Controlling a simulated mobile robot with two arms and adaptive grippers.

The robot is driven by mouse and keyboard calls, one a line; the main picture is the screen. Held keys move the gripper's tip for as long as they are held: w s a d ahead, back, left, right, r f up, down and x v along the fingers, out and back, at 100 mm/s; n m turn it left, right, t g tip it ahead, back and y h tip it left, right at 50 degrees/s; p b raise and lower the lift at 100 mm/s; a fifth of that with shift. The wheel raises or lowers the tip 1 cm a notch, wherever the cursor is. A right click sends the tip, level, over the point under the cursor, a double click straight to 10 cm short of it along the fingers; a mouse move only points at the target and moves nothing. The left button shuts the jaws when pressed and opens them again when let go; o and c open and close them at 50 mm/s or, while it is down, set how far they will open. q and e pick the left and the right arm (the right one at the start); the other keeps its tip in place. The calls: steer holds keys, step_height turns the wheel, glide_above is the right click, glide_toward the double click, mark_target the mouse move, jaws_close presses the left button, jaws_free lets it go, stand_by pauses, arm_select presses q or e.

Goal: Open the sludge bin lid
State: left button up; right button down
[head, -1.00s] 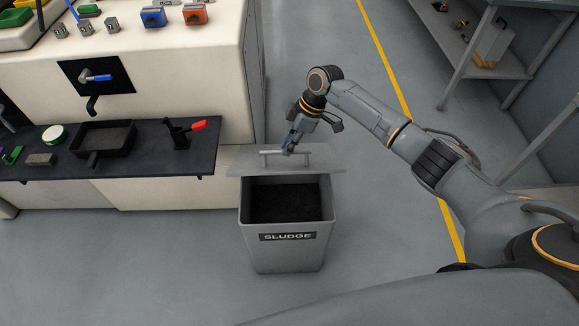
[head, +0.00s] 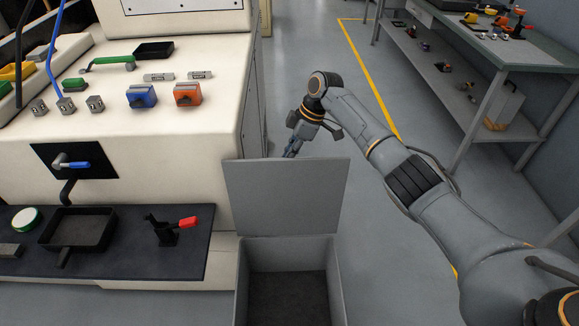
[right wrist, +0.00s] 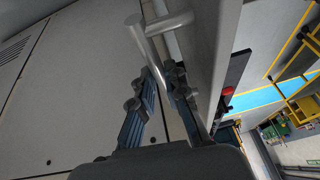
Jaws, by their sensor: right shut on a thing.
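The grey sludge bin (head: 287,255) stands at the bottom centre of the head view, open, with dark contents inside; its front is cut off by the picture edge. Its flat grey lid (head: 287,197) stands up, roughly upright, at the bin's back edge. My right gripper (head: 291,152) is behind the lid's top edge, its tips partly hidden by the lid. In the right wrist view the gripper (right wrist: 158,78) is shut on the pale bar handle (right wrist: 166,22) of the lid. My left gripper is not in view.
The cream machine (head: 190,125) with a dark shelf (head: 130,268) stands close to the left of the bin and lid. A tray (head: 78,229) and a red-handled fixture (head: 165,231) are on the shelf. Open floor lies right of the bin, up to a workbench (head: 550,62).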

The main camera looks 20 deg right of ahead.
steer(key=shift+w+d+f, duration=0.1)
steer(key=shift+w+f, duration=0.05)
steer(key=shift+f, duration=0.3)
steer(key=shift+w+d+f, duration=0.1)
steer(key=shift+f, duration=0.35)
steer(key=c, duration=1.4)
jaws_free()
steer(key=shift+a+r, duration=0.1)
steer(key=shift+r, duration=0.05)
steer(key=shift+o, duration=0.3)
steer(key=shift+w, duration=0.15)
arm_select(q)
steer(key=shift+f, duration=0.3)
arm_select(e)
steer(key=v, duration=1.2)
steer(key=shift+w, duration=0.15)
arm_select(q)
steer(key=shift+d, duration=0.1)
